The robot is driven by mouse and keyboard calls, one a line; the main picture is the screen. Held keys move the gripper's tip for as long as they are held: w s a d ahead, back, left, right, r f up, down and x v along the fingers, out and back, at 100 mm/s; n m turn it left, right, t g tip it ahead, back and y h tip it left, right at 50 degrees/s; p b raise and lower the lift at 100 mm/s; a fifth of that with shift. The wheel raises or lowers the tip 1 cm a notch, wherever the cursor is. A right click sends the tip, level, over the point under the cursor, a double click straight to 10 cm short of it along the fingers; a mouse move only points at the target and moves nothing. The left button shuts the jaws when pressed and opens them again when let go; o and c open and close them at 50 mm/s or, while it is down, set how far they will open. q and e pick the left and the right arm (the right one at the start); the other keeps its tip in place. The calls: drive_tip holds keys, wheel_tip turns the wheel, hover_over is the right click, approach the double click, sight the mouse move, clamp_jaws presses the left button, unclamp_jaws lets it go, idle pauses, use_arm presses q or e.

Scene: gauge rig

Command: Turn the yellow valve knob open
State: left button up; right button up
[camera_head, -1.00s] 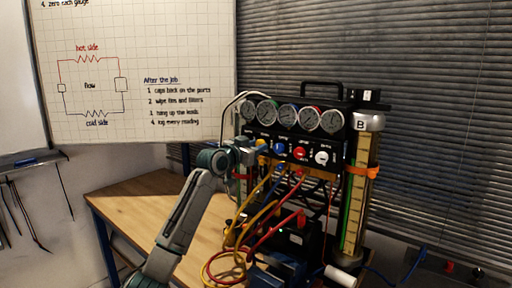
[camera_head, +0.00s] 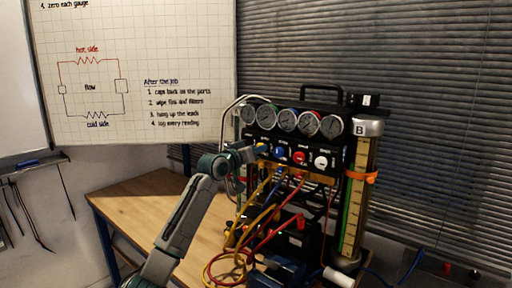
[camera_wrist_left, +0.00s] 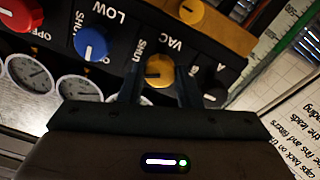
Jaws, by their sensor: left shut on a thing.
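The yellow valve knob (camera_wrist_left: 160,71) is on the black panel of the gauge rig, beside the words VAC and SHUT in the left wrist view. My left gripper (camera_wrist_left: 158,86) is shut on it, one dark finger on each side. In the head view my left gripper (camera_head: 257,152) reaches the left end of the knob row and largely hides the yellow knob. The wrist view shows the panel turned over. My right gripper is not in view.
Close beside are a blue knob (camera_wrist_left: 91,44) and a black knob (camera_wrist_left: 215,96). A red knob (camera_head: 300,158) and a white knob (camera_head: 321,162) sit farther right. Gauges (camera_head: 287,120) are above, coloured hoses (camera_head: 262,222) below. The wooden table (camera_head: 140,205) is bare at left.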

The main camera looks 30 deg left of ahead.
use_arm(q)
drive_tip(key=shift+n+p, duration=4.1)
drive_tip(key=shift+n, duration=1.9)
drive_tip(key=o, duration=1)
drive_tip(key=shift+c, duration=0.2)
drive_tip(key=s+b, duration=0.4)
drive_tip(key=s, duration=0.6)
drive_tip(key=shift+s+a, duration=0.35)
drive_tip(key=shift+a, duration=0.1)
